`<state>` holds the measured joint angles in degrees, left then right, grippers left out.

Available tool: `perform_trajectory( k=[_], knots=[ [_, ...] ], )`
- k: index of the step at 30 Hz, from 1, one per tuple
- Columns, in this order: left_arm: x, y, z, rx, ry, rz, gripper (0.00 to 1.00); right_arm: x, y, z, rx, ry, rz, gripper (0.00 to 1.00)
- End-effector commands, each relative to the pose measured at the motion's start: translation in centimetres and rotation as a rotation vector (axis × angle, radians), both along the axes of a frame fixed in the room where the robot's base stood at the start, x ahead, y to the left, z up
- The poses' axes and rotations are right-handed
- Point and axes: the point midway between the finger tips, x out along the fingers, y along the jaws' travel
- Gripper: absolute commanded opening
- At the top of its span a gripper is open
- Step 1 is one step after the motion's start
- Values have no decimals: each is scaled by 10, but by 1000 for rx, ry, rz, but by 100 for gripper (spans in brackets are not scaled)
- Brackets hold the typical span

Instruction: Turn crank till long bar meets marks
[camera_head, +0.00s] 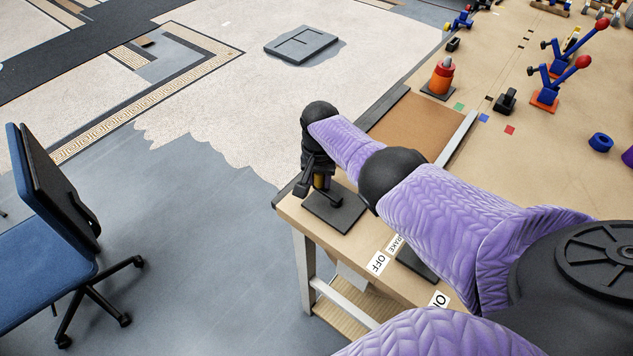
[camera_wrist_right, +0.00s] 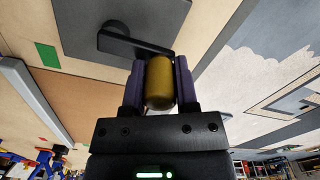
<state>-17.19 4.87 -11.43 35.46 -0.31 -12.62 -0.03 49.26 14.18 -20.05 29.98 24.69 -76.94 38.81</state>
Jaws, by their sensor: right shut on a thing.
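The crank's black base plate (camera_head: 338,210) sits at the table's near left corner. In the wrist view its dark arm (camera_wrist_right: 140,46) leads from a round hub to a yellow handle (camera_wrist_right: 159,82). My right gripper (camera_wrist_right: 159,75) is shut on this handle, with a finger on each side. In the head view the right gripper (camera_head: 318,180) points down over the plate. A long pale grey bar (camera_head: 460,135) lies at the edge of a brown panel (camera_head: 405,122). My left gripper is out of view.
Labels reading OFF (camera_head: 378,263) and BRAKE lie near the front edge, partly behind my arm. An orange-red device (camera_head: 442,76) and red-knobbed levers (camera_head: 546,95) stand farther back. A blue chair (camera_head: 50,235) is on the floor at left.

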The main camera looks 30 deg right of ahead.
Motion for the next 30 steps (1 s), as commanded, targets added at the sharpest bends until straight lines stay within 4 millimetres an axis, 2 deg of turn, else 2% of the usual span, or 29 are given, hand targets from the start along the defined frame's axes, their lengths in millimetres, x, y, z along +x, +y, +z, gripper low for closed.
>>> perform_trajectory(
  k=[15, 30],
  knots=[
    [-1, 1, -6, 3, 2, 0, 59, 4, -23, 2, 0, -5, -488, 0],
    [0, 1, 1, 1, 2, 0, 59, -3, -44, 3, -1, -5, -937, 0]
  ],
)
